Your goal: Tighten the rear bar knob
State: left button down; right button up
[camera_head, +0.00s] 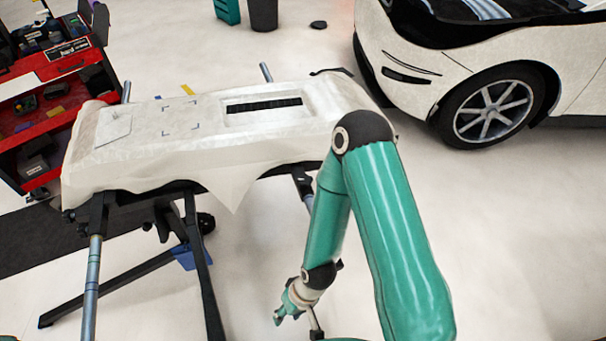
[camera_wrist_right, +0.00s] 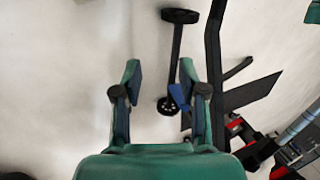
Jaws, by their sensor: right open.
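A wrap stand (camera_head: 190,240) with black legs and grey bars holds a bumper panel under pale wrap film (camera_head: 150,150). I cannot single out the rear bar knob for certain. A blue piece (camera_head: 185,257) sits low among the stand's legs. In the right wrist view a blue piece (camera_wrist_right: 180,97) shows beside the right-hand finger; I cannot tell whether they touch. My right gripper (camera_head: 282,314) is low, in front and to the right of the stand. In the right wrist view its fingers (camera_wrist_right: 160,72) are apart with nothing held. My left gripper is out of view.
A white car (camera_head: 460,75) stands at the upper right. A red tool cart (camera_head: 45,110) stands at the left, with a dark mat (camera_head: 35,240) below it. In the wrist view a black wheeled bar (camera_wrist_right: 175,55) crosses near the fingers.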

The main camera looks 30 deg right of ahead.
jog(key=shift+o, duration=2.7)
jog(key=shift+w+d, duration=0.1)
jog(key=shift+w, duration=0.25)
jog(key=shift+o, duration=0.5)
jog(key=w+d+r+n+p, duration=0.1)
jog(key=w+d+r+n, duration=0.1)
jog(key=w+n, duration=0.6)
jog(key=shift+w+d, duration=0.2)
jog(key=shift+w, duration=0.95)
jog(key=n+h+p, duration=0.4)
jog(key=n, duration=2)
send_near(305, 179)
jog(key=shift+g, duration=0.3)
notch_tip(305, 179, down, 9)
jog(key=shift+w+f+p, duration=0.1)
jog(key=shift+w+p, duration=0.05)
jog(key=shift+p, duration=1.05)
jog(key=shift+c, duration=0.2)
